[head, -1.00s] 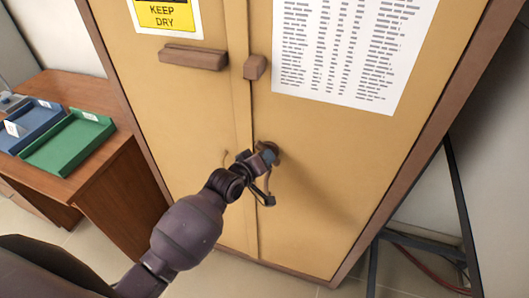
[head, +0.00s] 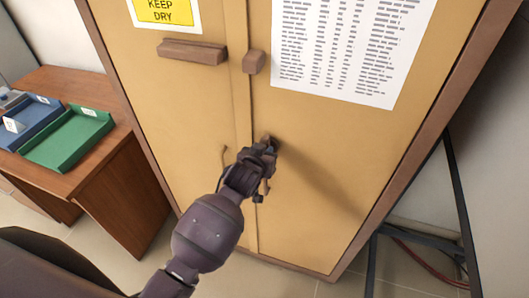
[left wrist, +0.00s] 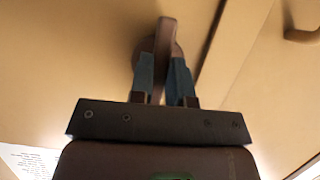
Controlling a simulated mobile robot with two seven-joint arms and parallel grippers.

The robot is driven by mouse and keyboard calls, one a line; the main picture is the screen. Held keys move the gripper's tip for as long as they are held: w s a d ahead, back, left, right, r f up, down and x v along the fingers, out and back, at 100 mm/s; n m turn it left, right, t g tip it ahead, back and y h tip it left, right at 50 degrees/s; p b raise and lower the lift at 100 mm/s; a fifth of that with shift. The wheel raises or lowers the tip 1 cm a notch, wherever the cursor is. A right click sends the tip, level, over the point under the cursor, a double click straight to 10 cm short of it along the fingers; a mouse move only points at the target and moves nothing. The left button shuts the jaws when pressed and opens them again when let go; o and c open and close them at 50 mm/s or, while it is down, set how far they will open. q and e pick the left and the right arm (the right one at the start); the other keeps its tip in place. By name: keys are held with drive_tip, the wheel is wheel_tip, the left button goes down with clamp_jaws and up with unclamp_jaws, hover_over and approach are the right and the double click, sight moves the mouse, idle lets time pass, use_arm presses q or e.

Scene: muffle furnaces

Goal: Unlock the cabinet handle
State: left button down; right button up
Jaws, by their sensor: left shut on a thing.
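The yellow two-door cabinet (head: 320,195) stands shut in front of me. Its brown turning handle (left wrist: 165,48) sits on a round base on the right door, near the seam. In the head view, my left gripper (head: 266,150) covers most of that handle. In the left wrist view, the two blue-grey fingers of the left gripper (left wrist: 163,70) are on either side of the handle's bar, shut on it. The bar looks nearly upright in that view. My right gripper is in neither view.
A long brown pull (head: 192,51) and a small brown block (head: 254,62) stick out above the gripper. A wooden desk (head: 120,190) with green (head: 68,140) and blue trays (head: 32,122) stands left. A dark metal frame (head: 458,205) stands right.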

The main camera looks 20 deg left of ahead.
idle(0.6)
use_arm(q)
drive_tip(key=c, duration=1.1)
unclamp_jaws()
drive_tip(key=shift+s, duration=0.1)
drive_tip(key=v, duration=1)
drive_tip(key=shift+s+d+r+b, duration=0.15)
drive_tip(key=shift+s+r+b, duration=0.1)
drive_tip(key=shift+b, duration=0.05)
